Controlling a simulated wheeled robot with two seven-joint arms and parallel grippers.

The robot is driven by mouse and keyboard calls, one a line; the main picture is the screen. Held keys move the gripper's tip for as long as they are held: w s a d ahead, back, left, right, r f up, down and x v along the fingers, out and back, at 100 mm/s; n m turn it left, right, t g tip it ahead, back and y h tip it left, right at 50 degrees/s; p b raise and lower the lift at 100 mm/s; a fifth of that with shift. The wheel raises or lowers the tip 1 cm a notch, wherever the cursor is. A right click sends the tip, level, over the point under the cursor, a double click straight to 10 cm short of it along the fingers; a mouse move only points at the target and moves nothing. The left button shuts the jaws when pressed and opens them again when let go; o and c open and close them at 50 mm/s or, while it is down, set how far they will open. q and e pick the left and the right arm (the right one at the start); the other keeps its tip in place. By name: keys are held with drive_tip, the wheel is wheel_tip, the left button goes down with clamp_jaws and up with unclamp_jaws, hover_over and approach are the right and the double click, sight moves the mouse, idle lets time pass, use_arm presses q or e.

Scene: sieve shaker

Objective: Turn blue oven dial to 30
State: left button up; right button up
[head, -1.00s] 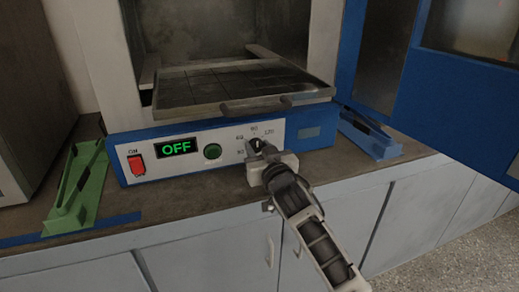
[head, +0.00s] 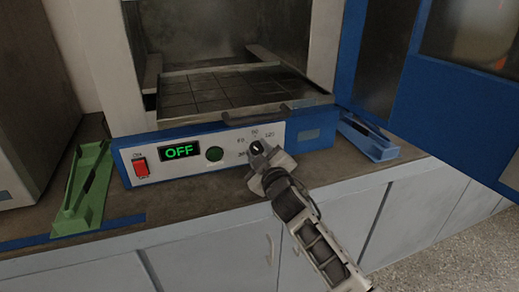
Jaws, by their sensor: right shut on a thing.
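The blue oven (head: 222,140) stands on the counter with its door swung open to the right. Its front panel has a display (head: 179,151) reading OFF in green, a red switch (head: 141,168) and a round green button (head: 214,153). The dial (head: 257,149) is at the right of the panel, with numbers around it, too blurred to read surely. My right gripper (head: 260,155) is at the dial, shut on it, and hides its lower part. My left gripper is not in view.
A green stand (head: 83,190) is on the counter left of the oven, and a blue stand (head: 368,137) is to its right. A tray (head: 222,97) with a front handle sits in the oven opening. The open blue door (head: 455,105) fills the upper right.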

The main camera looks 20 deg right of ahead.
drive_tip(key=n, duration=0.4)
drive_tip(key=shift+f+n+p, duration=0.1)
drive_tip(key=shift+n+p, duration=0.25)
drive_tip(key=shift+n, duration=0.05)
drive_tip(key=n, duration=0.3)
drive_tip(key=shift+n+p, duration=0.3)
drive_tip(key=n, duration=0.4)
drive_tip(key=shift+f+p, duration=0.1)
drive_tip(key=shift+p, duration=0.25)
drive_tip(key=shift+f+n, duration=0.1)
drive_tip(key=shift+n, duration=1.4)
drive_tip(key=o, duration=1)
drive_tip(key=shift+c, duration=0.2)
